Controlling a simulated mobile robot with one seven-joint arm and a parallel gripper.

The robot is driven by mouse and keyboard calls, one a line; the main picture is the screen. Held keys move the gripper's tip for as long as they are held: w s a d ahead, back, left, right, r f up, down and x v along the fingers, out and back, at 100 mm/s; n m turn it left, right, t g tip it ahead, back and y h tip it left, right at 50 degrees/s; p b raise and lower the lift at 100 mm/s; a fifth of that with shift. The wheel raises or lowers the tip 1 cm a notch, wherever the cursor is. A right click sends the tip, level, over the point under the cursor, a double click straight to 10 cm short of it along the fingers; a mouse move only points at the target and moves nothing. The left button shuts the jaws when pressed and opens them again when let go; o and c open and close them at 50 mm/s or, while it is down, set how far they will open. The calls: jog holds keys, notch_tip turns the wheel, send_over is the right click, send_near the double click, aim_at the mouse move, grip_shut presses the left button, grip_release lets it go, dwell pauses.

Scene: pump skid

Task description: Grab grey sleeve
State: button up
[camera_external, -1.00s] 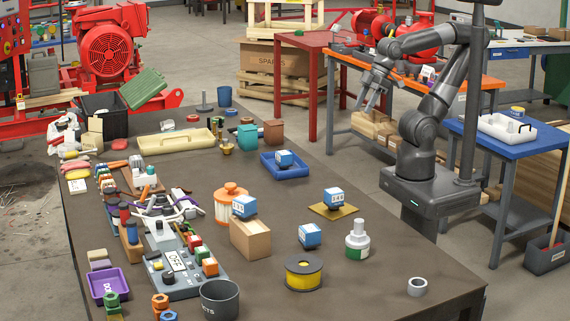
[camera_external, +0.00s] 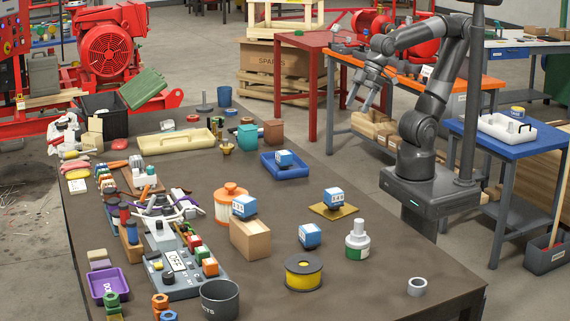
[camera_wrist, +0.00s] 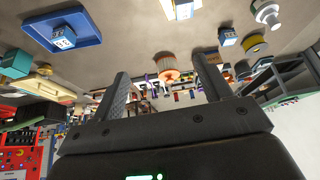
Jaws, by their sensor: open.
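The grey sleeve (camera_external: 417,287) is a short, hollow light-grey ring on the dark table's near right corner, in the external view. I cannot make it out in the wrist view. My gripper (camera_external: 361,107) is raised beyond the table's right edge, pointing down, well behind and above the sleeve. In the wrist view, the two fingers of my gripper (camera_wrist: 160,70) are spread wide with nothing between them.
A white-and-green bottle (camera_external: 357,242) and a yellow spool (camera_external: 303,273) stand left of the sleeve. Blue labelled cubes, one of them (camera_external: 310,236) bare on the table, lie farther back. Table around the sleeve is clear. An orange-topped bench (camera_external: 480,80) stands behind my arm.

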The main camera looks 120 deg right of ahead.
jog(key=w+a+f+n+g+y, duration=0.1)
jog(key=w+a+n, duration=0.1)
jog(key=w+a, duration=0.9)
jog(key=w+a+f+n+y, duration=0.15)
jog(key=w+a, duration=0.55)
jog(key=a, duration=0.8)
jog(key=n+g, duration=0.1)
jog(key=n, duration=0.3)
send_near(417, 287)
jog(key=s+d+r, duration=0.2)
jog(key=x, duration=0.4)
jog(key=shift+s+f, duration=0.2)
jog(key=shift+f, duration=0.25)
jog(key=shift+x, duration=3.05)
jog(key=shift+w+d, duration=0.1)
jog(key=shift+w, duration=0.1)
jog(key=shift+c, duration=0.4)
jog(key=c, duration=1)
jog(key=shift+r, duration=0.15)
